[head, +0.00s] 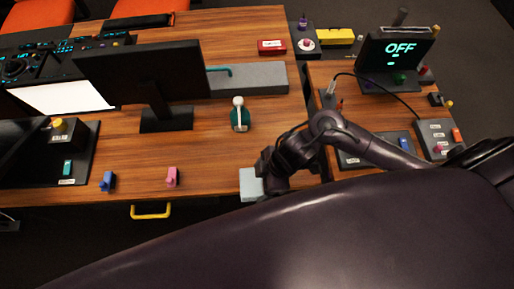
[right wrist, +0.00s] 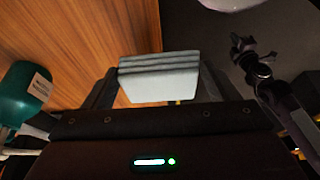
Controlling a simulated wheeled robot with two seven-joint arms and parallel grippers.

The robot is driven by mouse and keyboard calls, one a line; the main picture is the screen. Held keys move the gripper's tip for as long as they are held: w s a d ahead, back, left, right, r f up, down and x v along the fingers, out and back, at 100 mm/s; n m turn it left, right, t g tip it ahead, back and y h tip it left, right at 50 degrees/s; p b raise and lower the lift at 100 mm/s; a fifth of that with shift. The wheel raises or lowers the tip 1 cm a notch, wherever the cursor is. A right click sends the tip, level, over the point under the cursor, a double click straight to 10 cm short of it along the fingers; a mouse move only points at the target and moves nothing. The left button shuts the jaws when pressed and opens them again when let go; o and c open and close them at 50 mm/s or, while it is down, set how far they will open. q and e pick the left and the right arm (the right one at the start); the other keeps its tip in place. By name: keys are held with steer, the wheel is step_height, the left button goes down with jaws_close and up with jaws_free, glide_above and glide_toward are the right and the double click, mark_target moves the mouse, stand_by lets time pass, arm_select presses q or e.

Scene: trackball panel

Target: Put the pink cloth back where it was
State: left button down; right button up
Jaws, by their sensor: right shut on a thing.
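I see no pink cloth in either view. My right gripper (head: 262,178) is shut on a folded pale grey-blue cloth (head: 250,187) at the table's front edge. In the right wrist view the cloth (right wrist: 158,88) shows stacked folds between the two dark fingers of the right gripper (right wrist: 157,75). I cannot tell its height over the table. A small pink object (head: 172,177) stands on the table to the left of the cloth. A dark arm end, seemingly my left gripper (right wrist: 245,50), shows in the right wrist view; its jaws are unclear.
A green-based lever with a pale knob (head: 240,117) stands behind the cloth. A blue object (head: 107,181) is at the front left, and a monitor (head: 143,75) stands farther back. A yellow handle (head: 150,212) sits below the front edge. The wood between pink object and cloth is clear.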

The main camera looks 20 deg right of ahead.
steer(key=w+d, duration=0.1)
steer(key=w, duration=0.5)
steer(key=w+d+p, duration=0.1)
steer(key=w, duration=0.2)
steer(key=shift+w+d, duration=0.2)
steer(key=shift+d, duration=0.15)
steer(key=shift+w+d+f, duration=0.1)
steer(key=shift+w+f, duration=0.1)
steer(key=shift+f, duration=0.7)
steer(key=shift+w+d+f, duration=0.1)
steer(key=shift+w+f, duration=0.05)
steer(key=shift+f, duration=0.7)
steer(key=o, duration=0.9)
steer(key=shift+f, duration=0.1)
steer(key=p+v, duration=0.1)
steer(key=v, duration=1.1)
steer(key=shift+s, duration=0.1)
